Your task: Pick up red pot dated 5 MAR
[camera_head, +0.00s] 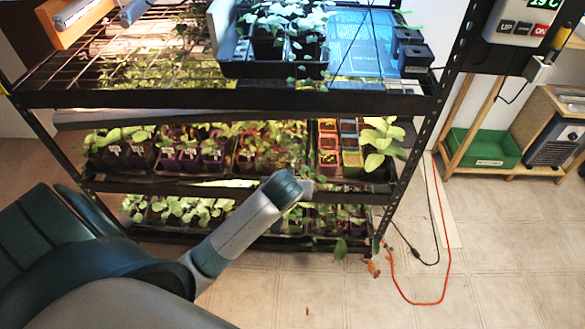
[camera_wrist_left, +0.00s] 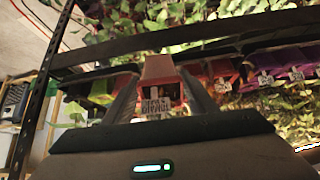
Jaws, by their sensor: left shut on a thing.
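My left arm reaches in from the left in the head view, its wrist in front of the lower shelves; the gripper (camera_head: 304,187) is mostly hidden there. In the left wrist view, my left gripper (camera_wrist_left: 161,78) is shut on a red pot (camera_wrist_left: 158,66), with one finger on each side. A pale tag (camera_wrist_left: 154,107) with dark print shows between the fingers; its print is inverted and too blurred to read for sure. Other red pots (camera_head: 327,143) stand on the middle shelf in the head view. My right gripper is not in view.
Purple pots (camera_wrist_left: 266,78) and a green pot (camera_wrist_left: 101,92) stand close by in the left wrist view. The black rack's shelf edge (camera_head: 230,187) and post (camera_head: 412,165) are near the arm. An orange cable (camera_head: 447,250) lies on the floor, right.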

